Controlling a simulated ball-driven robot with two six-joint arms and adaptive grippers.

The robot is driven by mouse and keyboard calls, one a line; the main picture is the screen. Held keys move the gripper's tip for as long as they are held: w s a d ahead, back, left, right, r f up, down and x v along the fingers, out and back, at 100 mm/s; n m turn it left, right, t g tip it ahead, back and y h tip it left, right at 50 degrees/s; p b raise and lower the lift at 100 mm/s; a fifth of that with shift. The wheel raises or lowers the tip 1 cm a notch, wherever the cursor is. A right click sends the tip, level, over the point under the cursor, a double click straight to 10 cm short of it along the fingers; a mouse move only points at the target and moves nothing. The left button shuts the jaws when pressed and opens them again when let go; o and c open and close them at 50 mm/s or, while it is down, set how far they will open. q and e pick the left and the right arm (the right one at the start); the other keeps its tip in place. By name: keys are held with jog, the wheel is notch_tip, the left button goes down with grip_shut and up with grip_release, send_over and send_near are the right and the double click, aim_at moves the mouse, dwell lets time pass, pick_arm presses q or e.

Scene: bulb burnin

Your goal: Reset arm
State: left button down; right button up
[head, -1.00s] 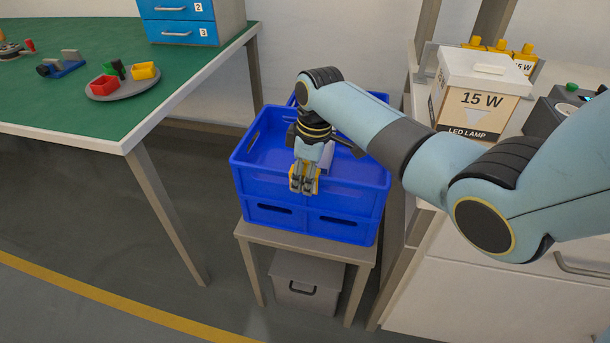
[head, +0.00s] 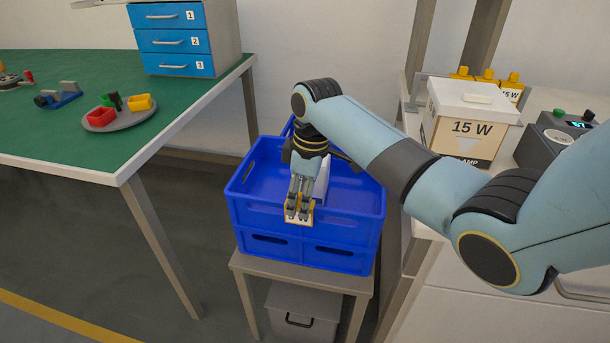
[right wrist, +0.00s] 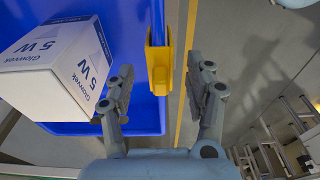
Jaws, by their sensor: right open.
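My right gripper (head: 299,209) is at the front rim of the blue crate (head: 345,222), pointing down, open. In the right wrist view its two fingers (right wrist: 161,92) stand apart. A yellow holder (right wrist: 160,62) on the crate's edge shows between and beyond them, apart from both fingers. In the head view a pale plate with yellow edges (head: 306,215) shows behind the fingertips. A white box (head: 321,181) stands inside the crate, partly hidden by my gripper. The right wrist view shows it as a white and blue box (right wrist: 55,68) marked Glowvek 5 W. My left gripper is not in view.
The crate stands on a small table (head: 252,266) with a grey bin (head: 300,312) below. At left is a green-topped bench (head: 85,143) with a dish of small coloured bins (head: 130,119) and blue drawers (head: 172,41). At right are a 15 W carton (head: 465,125) and a dark device (head: 545,140).

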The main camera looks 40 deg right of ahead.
notch_tip(320, 180, up, 8)
jog(key=s+f+m+h, duration=0.1)
jog(key=s+f+m, duration=0.2)
jog(key=s+f, duration=1.7)
jog(key=s+f+m, duration=0.4)
jog(key=s+f, duration=1.7)
jog(key=s, duration=0.5)
jog(key=shift+s+f+m+h, duration=0.2)
jog(key=shift+s+m+h, duration=0.1)
jog(key=shift+s+h, duration=0.1)
jog(key=shift+w, duration=0.1)
